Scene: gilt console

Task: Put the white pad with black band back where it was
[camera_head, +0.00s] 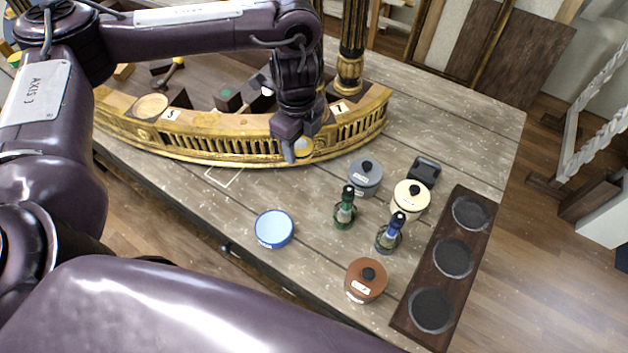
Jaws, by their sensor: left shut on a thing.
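My left gripper (292,150) points down at the front of the curved gilt console (215,146), near its right part. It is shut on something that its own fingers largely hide. A pale yellowish round shape (304,147) shows right beside the fingertips; I cannot tell whether this is the held thing or part of the console. I cannot clearly make out the white pad or its black band. A thin white outline (226,177) is marked on the table in front of the console. My right gripper is out of view.
A blue round tin (273,229), grey pot (365,175), cream pot (410,196), brown pot (366,278), green bottle (345,212) and blue bottle (389,236) stand in front. A dark tray (444,286) with round recesses lies right. The table's right back is clear.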

